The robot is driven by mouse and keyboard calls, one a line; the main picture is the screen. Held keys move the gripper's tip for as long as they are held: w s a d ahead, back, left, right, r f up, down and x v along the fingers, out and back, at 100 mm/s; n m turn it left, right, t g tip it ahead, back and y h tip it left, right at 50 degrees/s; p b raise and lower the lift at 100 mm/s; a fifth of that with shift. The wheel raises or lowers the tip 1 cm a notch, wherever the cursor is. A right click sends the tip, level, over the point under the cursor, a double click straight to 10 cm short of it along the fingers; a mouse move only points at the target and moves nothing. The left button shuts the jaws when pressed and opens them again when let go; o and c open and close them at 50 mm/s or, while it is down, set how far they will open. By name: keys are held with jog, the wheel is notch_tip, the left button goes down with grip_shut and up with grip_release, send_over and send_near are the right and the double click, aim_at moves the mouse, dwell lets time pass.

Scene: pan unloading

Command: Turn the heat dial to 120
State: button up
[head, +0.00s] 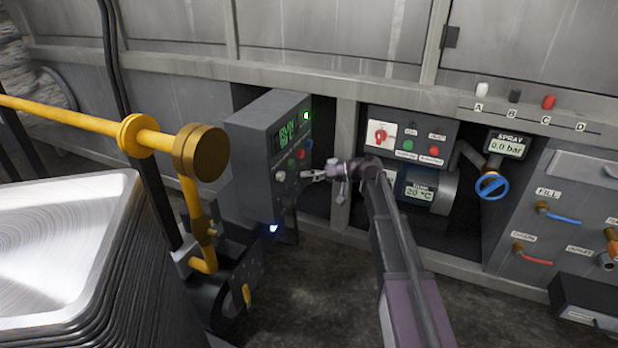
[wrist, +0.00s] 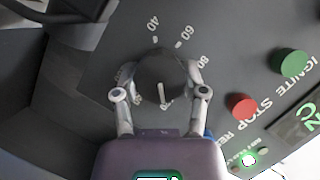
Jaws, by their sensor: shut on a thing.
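The heat dial (wrist: 161,72) is a dark round knob on a grey control panel, seen from the front in the wrist view. A white pointer line on it points toward the bottom of the picture. My gripper (wrist: 161,85) is shut on the dial, one finger on each side. In the head view my gripper (head: 308,175) reaches the face of the grey control box (head: 252,150).
Beside the dial are a green IGNITE button (wrist: 290,62), a red STOP button (wrist: 241,105) and a lit green display (wrist: 308,114). In the head view, a yellow pipe (head: 75,115) and stacked metal trays (head: 70,250) stand left; a switch panel (head: 410,133) is right.

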jog(key=o, duration=1.1)
jog(key=shift+o, duration=0.2)
jog(key=n+t+h+p, duration=0.1)
jog(key=n+p, duration=0.1)
jog(key=n, duration=0.1)
jog(key=shift+s+r+n+t, duration=0.1)
jog(key=shift+s+n+t, duration=0.05)
jog(key=shift+n+t, duration=0.25)
jog(key=n+t, duration=0.1)
jog(key=n+t+h, duration=0.1)
jog(key=n, duration=0.1)
jog(key=shift+s+a+h+p, duration=0.1)
jog(key=shift+h+p, duration=0.2)
jog(key=shift+p, duration=0.1)
jog(key=p+v, duration=0.6)
jog(key=v, duration=0.8)
jog(key=s+d+r+m+g+h+p, duration=0.1)
jog(key=s+r+m+h+p, duration=0.2)
jog(key=s+r+p, duration=0.2)
jog(key=s+d+r+m+g+h+p, duration=0.2)
jog(key=s+r+p, duration=0.3)
jog(key=r+p, duration=0.6)
jog(key=shift+m+h+p, duration=0.4)
jog(key=shift+m+p, duration=0.5)
jog(key=shift+p, duration=2.95)
